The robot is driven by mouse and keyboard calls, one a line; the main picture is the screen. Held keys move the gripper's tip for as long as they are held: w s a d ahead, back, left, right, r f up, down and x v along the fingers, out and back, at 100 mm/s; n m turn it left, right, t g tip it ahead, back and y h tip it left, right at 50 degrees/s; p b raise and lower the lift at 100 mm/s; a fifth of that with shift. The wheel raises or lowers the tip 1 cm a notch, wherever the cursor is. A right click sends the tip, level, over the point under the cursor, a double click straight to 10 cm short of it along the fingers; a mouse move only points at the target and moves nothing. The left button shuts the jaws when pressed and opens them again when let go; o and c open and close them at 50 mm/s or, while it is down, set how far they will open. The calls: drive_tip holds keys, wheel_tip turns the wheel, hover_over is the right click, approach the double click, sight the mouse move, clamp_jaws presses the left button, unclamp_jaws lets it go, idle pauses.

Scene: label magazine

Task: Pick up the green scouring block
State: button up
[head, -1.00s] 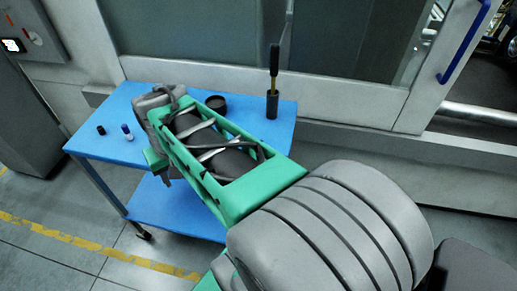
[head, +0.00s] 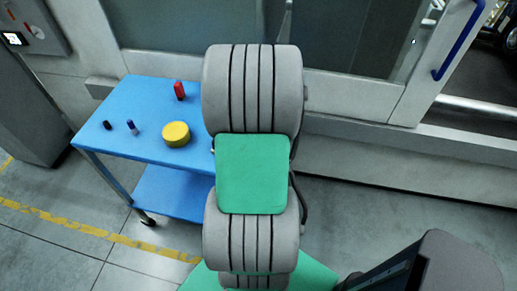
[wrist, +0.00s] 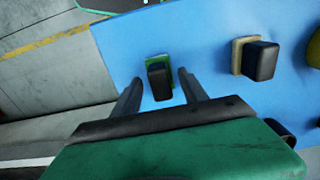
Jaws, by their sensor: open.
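The green scouring block (wrist: 151,61) shows in the wrist view on the blue table, a small green pad with a black block-shaped part on it. My gripper (wrist: 160,77) is open, with one finger on each side of the block in the picture. I cannot tell how far above the block the fingertips are, and no contact is visible.
The blue table (head: 105,133) also bears a yellow round thing (head: 176,134), a red thing (head: 180,91), a small black thing (head: 107,125) and a blue-and-white one (head: 131,127). A tan block with a black top (wrist: 238,56) lies right of the green block.

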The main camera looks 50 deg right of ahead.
clamp_jaws()
idle(0.5)
